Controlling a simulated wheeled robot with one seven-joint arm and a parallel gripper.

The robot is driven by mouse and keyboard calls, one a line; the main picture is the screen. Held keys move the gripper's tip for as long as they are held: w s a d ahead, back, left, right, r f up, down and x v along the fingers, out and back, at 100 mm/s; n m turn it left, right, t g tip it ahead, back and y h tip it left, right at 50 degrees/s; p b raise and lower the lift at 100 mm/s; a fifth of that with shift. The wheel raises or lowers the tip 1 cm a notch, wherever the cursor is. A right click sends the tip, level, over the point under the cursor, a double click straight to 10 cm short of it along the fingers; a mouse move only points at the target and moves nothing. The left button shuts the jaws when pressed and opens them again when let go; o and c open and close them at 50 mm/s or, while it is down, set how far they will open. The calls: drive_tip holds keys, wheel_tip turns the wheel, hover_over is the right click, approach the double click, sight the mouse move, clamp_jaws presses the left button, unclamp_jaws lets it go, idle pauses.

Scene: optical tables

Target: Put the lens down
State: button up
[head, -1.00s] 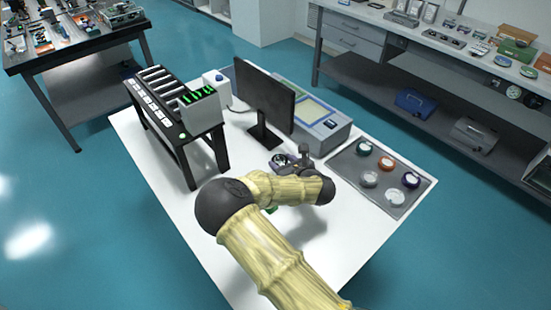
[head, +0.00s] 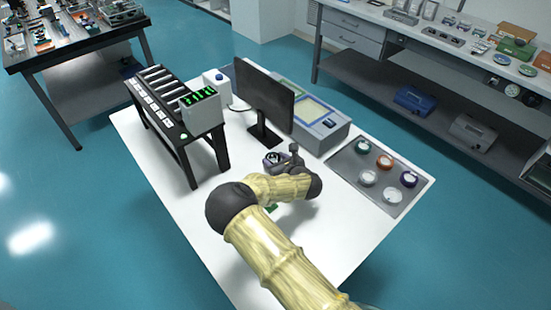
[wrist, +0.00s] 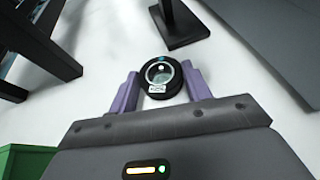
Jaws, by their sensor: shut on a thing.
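My gripper (wrist: 161,76) is shut on a lens (wrist: 160,77), a round black-rimmed disc with a clear centre and a small white label. The purple fingers grip it on opposite sides in the wrist view. In the head view the lens (head: 273,157) and gripper show small, beyond my forearm, over the white table (head: 185,215) near the monitor's foot. I cannot tell whether the lens touches the table or hangs just above it.
A monitor (head: 264,97) and a bench instrument (head: 320,118) stand behind the gripper. A black rack (head: 185,153) is to the left. A grey tray (head: 386,179) with several lenses is to the right. A green object (wrist: 22,163) sits at the wrist view's lower left.

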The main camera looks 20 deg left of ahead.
drive_tip(key=shift+f, duration=0.1)
drive_tip(key=o, duration=1)
drive_tip(key=shift+s+r, duration=0.1)
drive_tip(key=shift+r, duration=0.1)
drive_tip(key=b+v, duration=0.2)
drive_tip(key=v, duration=1)
drive_tip(key=shift+f, duration=0.1)
